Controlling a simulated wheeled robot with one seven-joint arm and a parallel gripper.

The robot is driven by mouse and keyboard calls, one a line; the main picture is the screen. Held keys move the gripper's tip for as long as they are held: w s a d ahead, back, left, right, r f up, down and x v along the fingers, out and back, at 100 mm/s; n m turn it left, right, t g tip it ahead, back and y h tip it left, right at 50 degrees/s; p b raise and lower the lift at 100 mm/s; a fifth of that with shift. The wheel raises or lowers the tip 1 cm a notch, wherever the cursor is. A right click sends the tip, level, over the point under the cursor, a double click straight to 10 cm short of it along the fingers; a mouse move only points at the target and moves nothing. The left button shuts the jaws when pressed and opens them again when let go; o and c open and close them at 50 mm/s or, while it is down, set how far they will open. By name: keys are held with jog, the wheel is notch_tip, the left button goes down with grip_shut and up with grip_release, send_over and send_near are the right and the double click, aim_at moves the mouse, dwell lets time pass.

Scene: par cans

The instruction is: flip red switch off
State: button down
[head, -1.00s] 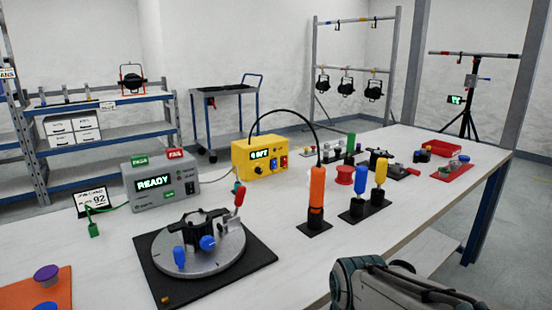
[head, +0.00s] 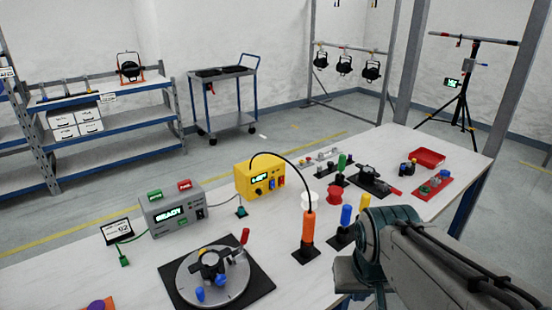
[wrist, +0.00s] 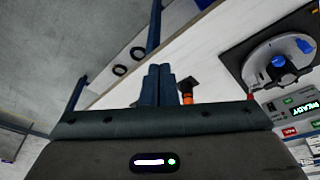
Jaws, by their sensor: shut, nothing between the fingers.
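The yellow box (head: 260,178) stands on the bench with a lit display, a dark knob and small coloured switches on its front. The red switch (head: 281,182) sits toward the right of that front, beside a blue one. Its exact tilt is too small to tell. My gripper (wrist: 158,84) shows in the wrist view with its two fingers together and empty, apart from the box. In the head view my arm is at the lower right, and the fingertips cannot be made out. The yellow box is not visible in the wrist view.
The orange iron (head: 307,231) with its black cable stands in front of the yellow box. Blue and yellow handled tools (head: 346,215) stand to its right, close to my arm. A grey READY box (head: 172,210) and a round turntable (head: 212,278) are at left.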

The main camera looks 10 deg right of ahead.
jog(key=a+r+n+p, duration=0.1)
jog(key=a+r+p, duration=0.1)
jog(key=r+p, duration=0.4)
jog(key=a+r+t+y+p, duration=0.1)
jog(key=a+r+p, duration=0.1)
jog(key=r+p, duration=0.4)
notch_tip(320, 180, up, 5)
jog(key=shift+s+a+r+n+t, duration=0.1)
jog(key=shift+s+a+n+t, duration=0.2)
jog(key=shift+n, duration=0.1)
jog(key=shift+s+d, duration=0.1)
